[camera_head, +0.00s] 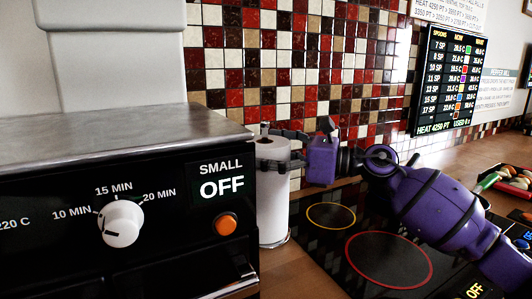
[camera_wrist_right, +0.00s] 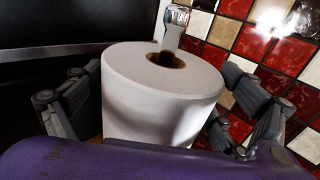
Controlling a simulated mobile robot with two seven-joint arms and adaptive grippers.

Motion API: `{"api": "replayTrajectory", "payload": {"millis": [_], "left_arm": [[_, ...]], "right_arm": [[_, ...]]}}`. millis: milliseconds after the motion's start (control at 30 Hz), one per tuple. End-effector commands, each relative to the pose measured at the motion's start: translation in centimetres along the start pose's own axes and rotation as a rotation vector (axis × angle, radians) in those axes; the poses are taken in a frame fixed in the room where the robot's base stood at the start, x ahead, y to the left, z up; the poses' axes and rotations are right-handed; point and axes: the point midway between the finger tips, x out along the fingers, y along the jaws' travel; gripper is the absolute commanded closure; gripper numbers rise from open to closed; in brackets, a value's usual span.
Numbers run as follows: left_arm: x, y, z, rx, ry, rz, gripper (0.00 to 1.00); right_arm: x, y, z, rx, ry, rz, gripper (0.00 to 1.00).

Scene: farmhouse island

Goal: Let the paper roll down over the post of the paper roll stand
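The white paper roll (camera_head: 273,205) stands upright at the right end of the black oven; it also shows in the right wrist view (camera_wrist_right: 150,105). The post (camera_wrist_right: 176,28) of the paper roll stand rises from the roll's hole, and its top shows above the roll in the head view (camera_head: 264,129). The stand's base (camera_head: 275,243) shows just under the roll. My right gripper (camera_head: 275,165) is around the upper roll, one finger on each side. In the wrist view its fingers (camera_wrist_right: 160,85) are spread wide, with a small gap at the left. My left gripper is out of view.
The black oven (camera_head: 130,230) with its metal top is close on the left of the roll. A black cooktop (camera_head: 385,245) lies to the right under my right arm. The tiled wall (camera_head: 300,60) is behind.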

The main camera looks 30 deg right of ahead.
Motion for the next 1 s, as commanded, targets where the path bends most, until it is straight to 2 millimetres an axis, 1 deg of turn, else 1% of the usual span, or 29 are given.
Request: {"api": "replayTrajectory", "payload": {"millis": [333,467,567,800,900,1000], "left_arm": [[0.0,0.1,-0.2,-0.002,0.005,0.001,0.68],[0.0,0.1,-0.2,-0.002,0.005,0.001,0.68],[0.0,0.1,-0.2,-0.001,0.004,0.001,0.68],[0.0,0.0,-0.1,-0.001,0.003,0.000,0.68],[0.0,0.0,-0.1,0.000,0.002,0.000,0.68],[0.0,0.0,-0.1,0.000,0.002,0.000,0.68]], "right_arm": [[0.0,0.0,-0.1,0.001,0.002,0.000,0.00],[-0.8,0.0,-0.2,0.002,0.003,-0.001,0.00],[-2.3,-0.1,-0.2,0.004,0.003,-0.002,0.00],[-7.5,-0.1,-0.2,0.003,0.002,-0.003,0.00],[-9.4,-0.1,-0.1,0.004,0.000,-0.002,0.00],[-10.8,-0.1,-0.1,0.001,0.000,-0.002,0.00]]}}
